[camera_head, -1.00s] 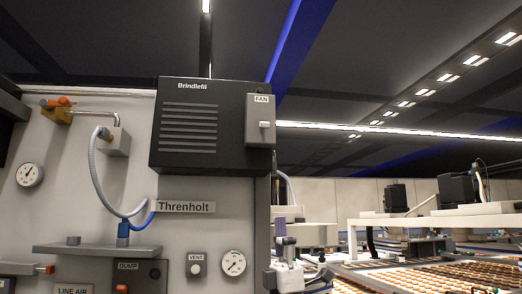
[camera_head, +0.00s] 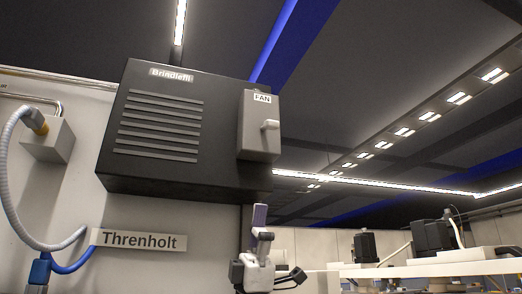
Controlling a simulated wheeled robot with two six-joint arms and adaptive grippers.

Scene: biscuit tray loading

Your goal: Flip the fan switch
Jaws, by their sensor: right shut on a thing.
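The fan switch is a grey box (camera_head: 258,145) labelled FAN, on the right front of a black louvred housing (camera_head: 160,125). Its small pale lever (camera_head: 270,125) sticks out on the right side of the box. My right gripper (camera_head: 261,212) points up below the switch, clearly apart from the lever. Its purple-grey fingers look shut. What is between them cannot be made out. My left gripper is not in view.
A grey wall panel with a Threnholt plate (camera_head: 138,239) and a grey-blue hose (camera_head: 20,195) is at left. Black units on white frames (camera_head: 430,269) stand at the right. The space right of the switch looks free.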

